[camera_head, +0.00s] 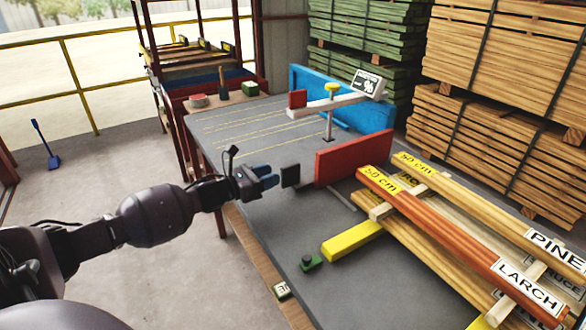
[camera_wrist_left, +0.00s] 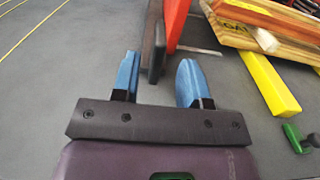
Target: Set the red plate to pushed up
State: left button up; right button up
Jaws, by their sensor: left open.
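The red plate (camera_head: 350,158) stands upright on the grey table, with a black pad (camera_head: 290,177) at its near left end. My left gripper (camera_head: 272,176) is just left of the black pad, its blue fingers pointing at it. In the left wrist view the fingers (camera_wrist_left: 159,62) are open and apart. The black pad (camera_wrist_left: 153,45) shows ahead and between them, with the red plate (camera_wrist_left: 178,22) behind it. I cannot tell whether the fingers touch the pad. My right gripper is not in view.
Labelled timber beams (camera_head: 430,235) lie right of the plate. A yellow block (camera_head: 352,241) and a green-based knob (camera_head: 311,263) are in front. A measuring arm with a display (camera_head: 368,84) and a blue fence (camera_head: 310,80) stand behind.

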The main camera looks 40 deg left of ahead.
aim_at(292, 165)
pick_arm(q)
jog(key=b+x, duration=0.1)
jog(key=x, duration=0.6)
jog(key=shift+w+d, duration=0.1)
jog(key=shift+w, duration=0.1)
jog(key=shift+c, duration=0.4)
grip_shut()
